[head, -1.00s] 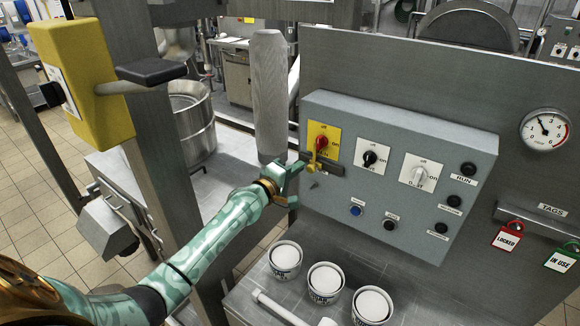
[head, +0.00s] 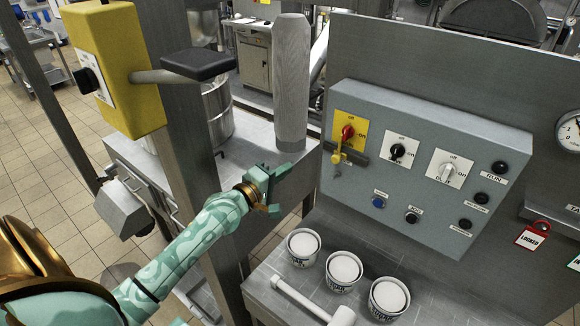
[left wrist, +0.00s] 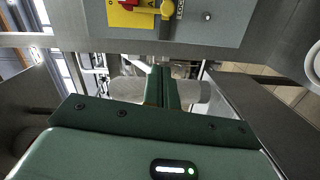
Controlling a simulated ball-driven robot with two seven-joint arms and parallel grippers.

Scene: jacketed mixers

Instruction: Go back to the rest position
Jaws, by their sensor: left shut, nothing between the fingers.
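My left gripper (head: 272,183) is shut and empty. In the head view it is in the air to the left of the grey control box (head: 420,165), apart from it. In the left wrist view its shut fingers (left wrist: 162,88) point toward the steel frame, with the box's lower edge at the top. The red switch on its yellow plate (head: 349,131) is on the box's left part, with a yellow piece hanging below it. My right gripper is not in view.
Three white tubs (head: 343,271) and a white mallet (head: 313,304) are on the steel shelf below the box. A grey column (head: 292,85) rises behind my gripper. A yellow box (head: 112,65) on a post is at left. A red LOCKED tag (head: 532,237) hangs at right.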

